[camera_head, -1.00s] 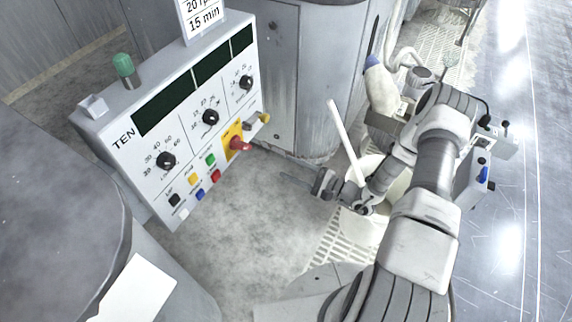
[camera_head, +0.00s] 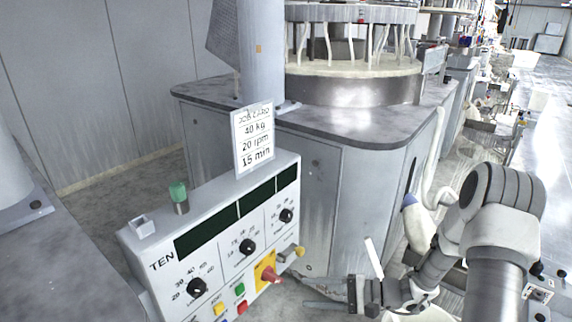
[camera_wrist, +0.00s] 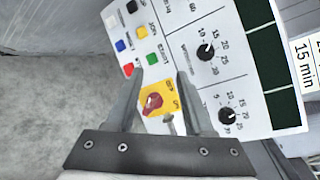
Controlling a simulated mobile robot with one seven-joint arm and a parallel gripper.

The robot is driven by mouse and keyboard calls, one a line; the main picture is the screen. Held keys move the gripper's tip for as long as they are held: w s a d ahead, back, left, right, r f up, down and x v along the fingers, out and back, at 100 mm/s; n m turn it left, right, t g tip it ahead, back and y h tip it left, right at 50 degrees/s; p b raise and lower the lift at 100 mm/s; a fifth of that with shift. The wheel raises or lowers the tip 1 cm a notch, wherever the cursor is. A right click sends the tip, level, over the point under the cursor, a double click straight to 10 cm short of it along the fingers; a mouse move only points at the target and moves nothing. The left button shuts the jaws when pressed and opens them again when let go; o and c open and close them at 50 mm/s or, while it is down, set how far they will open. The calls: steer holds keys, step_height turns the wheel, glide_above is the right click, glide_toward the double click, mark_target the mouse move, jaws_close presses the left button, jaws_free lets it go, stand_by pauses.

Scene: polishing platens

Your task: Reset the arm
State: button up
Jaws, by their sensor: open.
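My arm (camera_head: 435,265) reaches in from the right of the head view, bent, with my gripper (camera_head: 308,297) pointing left, low beside the control panel (camera_head: 212,228). In the wrist view my gripper (camera_wrist: 158,77) is open, with nothing between its two grey fingers. The panel's red knob on its yellow plate (camera_wrist: 154,103) shows between the fingers, beyond them; I see no contact. In the head view the red knob (camera_head: 270,274) is just left of the gripper.
The panel has black dials (camera_head: 246,246), coloured buttons and a green lamp (camera_head: 179,194). A job card (camera_head: 253,139) stands behind it. A large polishing machine (camera_head: 330,185) fills the centre back. Grey floor (camera_wrist: 50,110) is clear at the wrist view's left. A walkway lies at far right.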

steer(key=s+d+r+n+t+h, duration=0.1)
steer(key=s+d+r+n+h, duration=0.35)
steer(key=s+r+h, duration=0.65)
steer(key=s+d+r+n+t+h, duration=0.25)
steer(key=s+r+n+h, duration=0.2)
steer(key=s+r, duration=0.75)
steer(key=w+r+g+p, duration=0.1)
steer(key=w+r+p, duration=0.2)
steer(key=r+p, duration=1.3)
step_height(320, 180, up, 3)
steer(key=shift+w+f, duration=0.2)
